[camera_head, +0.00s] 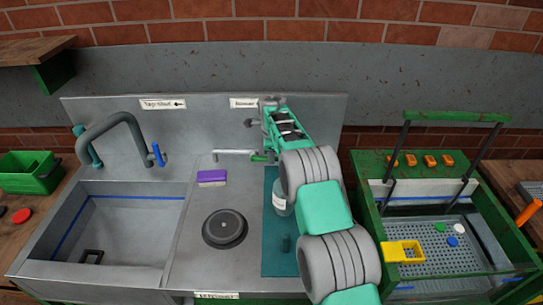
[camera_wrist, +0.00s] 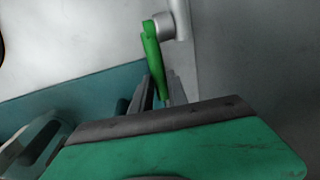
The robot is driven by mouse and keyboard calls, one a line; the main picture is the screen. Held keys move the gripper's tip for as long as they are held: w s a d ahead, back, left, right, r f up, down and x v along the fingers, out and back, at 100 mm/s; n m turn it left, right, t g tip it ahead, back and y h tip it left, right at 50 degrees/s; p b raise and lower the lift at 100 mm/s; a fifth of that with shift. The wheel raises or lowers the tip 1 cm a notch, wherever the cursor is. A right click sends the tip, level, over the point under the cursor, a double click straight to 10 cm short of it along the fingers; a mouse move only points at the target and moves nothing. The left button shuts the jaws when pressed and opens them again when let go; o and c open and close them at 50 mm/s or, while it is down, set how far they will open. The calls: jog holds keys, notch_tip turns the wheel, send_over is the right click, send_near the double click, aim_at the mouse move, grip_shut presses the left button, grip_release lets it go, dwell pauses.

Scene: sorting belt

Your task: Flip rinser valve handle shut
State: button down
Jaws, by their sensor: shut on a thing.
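The rinser valve handle is a slim green lever (camera_wrist: 152,50) hanging from a pale metal valve body (camera_wrist: 179,18) in the wrist view. In the head view the green lever (camera_head: 259,158) shows at the right end of the silver rinser pipe (camera_head: 232,152), below a label on the backsplash. My gripper (camera_wrist: 160,92) is shut on the lower part of the lever, one grey finger on each side. The lever's lower end is hidden between the fingers and behind the gripper body. In the head view my arm covers the area right of the valve.
A teal mat (camera_head: 270,262) with a bottle (camera_head: 279,203) lies under my arm. A purple sponge (camera_head: 211,178) and a round dark rinser (camera_head: 224,228) are on the counter. The sink (camera_head: 60,215) with its tap (camera_head: 112,125) is left; a green-framed bin (camera_head: 368,215) stands right.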

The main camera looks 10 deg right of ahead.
jog(key=shift+a+r+h+p, duration=0.2)
jog(key=shift+r+h+p, duration=0.3)
jog(key=shift+h+p, duration=0.3)
jog(key=c, duration=1.3)
grip_release()
jog(key=v, duration=0.7)
jog(key=shift+r, duration=0.35)
